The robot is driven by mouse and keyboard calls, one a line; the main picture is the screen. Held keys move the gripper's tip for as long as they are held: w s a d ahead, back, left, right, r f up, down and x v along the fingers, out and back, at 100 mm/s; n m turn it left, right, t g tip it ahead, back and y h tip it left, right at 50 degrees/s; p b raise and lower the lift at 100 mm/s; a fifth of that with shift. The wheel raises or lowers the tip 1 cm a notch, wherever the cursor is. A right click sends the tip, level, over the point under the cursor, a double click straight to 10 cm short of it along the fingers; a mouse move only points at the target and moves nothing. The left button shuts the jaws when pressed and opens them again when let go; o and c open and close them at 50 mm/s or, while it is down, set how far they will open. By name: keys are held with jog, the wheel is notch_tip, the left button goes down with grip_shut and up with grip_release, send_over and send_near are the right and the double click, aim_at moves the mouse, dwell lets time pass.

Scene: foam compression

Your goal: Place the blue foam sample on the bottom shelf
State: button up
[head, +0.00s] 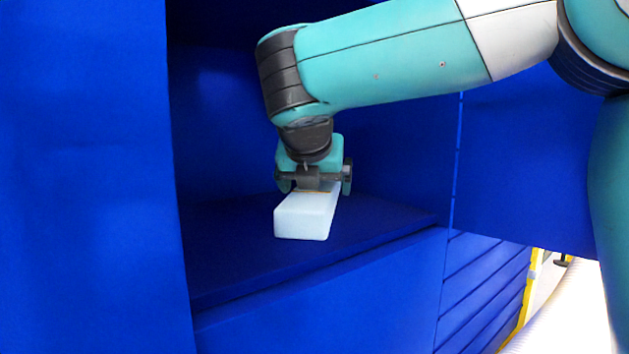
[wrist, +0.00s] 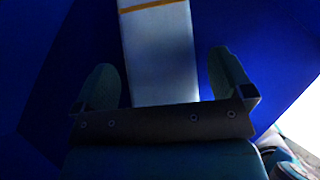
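The foam sample (head: 303,218) is a pale blue-white block with a thin yellow band, inside the blue cabinet. It appears to rest on the shelf (head: 235,245), though its underside contact is hard to see. My gripper (head: 314,186) is above the block's far end, pointing down. In the wrist view the block (wrist: 160,55) lies between the two fingers of my gripper (wrist: 162,62). A gap shows at the right finger and a very narrow one at the left, so the gripper looks open around the block. The far end of the block is partly hidden by the gripper in the head view.
A blue cabinet wall (head: 90,180) stands close on the left, and a blue side panel (head: 525,165) stands on the right. Bare shelf shows on both sides of the block. The shelf's front edge runs below it. A bright floor area shows at lower right.

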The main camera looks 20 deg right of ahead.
jog(key=shift+r, duration=0.25)
jog(key=p+v, duration=0.5)
jog(key=v, duration=0.1)
jog(key=shift+r+p, duration=0.2)
jog(key=shift+p, duration=0.1)
jog(key=shift+s+a+r+p, duration=0.2)
jog(key=shift+s+a+p, duration=0.1)
jog(key=shift+s, duration=0.2)
